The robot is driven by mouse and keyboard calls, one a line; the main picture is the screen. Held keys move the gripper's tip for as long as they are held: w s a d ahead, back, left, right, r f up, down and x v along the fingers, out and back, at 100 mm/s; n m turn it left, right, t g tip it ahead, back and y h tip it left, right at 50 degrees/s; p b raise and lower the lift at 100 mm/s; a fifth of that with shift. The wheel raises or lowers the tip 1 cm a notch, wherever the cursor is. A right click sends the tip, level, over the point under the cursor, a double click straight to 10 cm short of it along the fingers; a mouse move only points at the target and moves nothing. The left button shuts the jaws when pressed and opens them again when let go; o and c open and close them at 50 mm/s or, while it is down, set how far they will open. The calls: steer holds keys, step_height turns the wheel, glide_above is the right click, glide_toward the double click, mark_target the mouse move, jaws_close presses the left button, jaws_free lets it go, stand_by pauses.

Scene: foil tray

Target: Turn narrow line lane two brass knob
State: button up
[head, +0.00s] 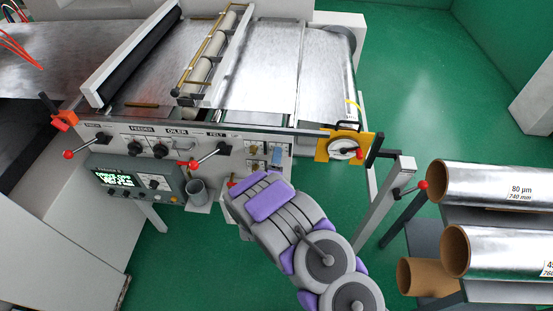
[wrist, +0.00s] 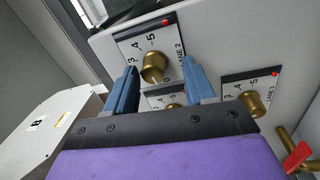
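In the wrist view, the brass lane 2 knob (wrist: 153,68) stands on a white dial plate (wrist: 135,46) marked LANE 2, with numbers and a red dot. My gripper (wrist: 159,68) is open, its two blue fingers on either side of this knob in the picture. I see no clear contact, and the depth between tips and knob is hard to judge. A second brass knob (wrist: 172,106) is partly hidden behind my gripper. The lane 3 brass knob (wrist: 253,103) is at the right.
A red-tipped brass lever (wrist: 300,155) is at the lower right of the wrist view. In the head view, red-ball levers (head: 222,148) stick out from the panel, with a grey cup (head: 197,192) below. Foil rolls (head: 490,185) are at the right.

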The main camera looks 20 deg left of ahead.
steer(key=shift+d+r, duration=0.1)
steer(key=shift+d, duration=0.05)
steer(key=p+v, duration=0.1)
steer(key=v, duration=1.6)
steer(key=shift+s, duration=0.1)
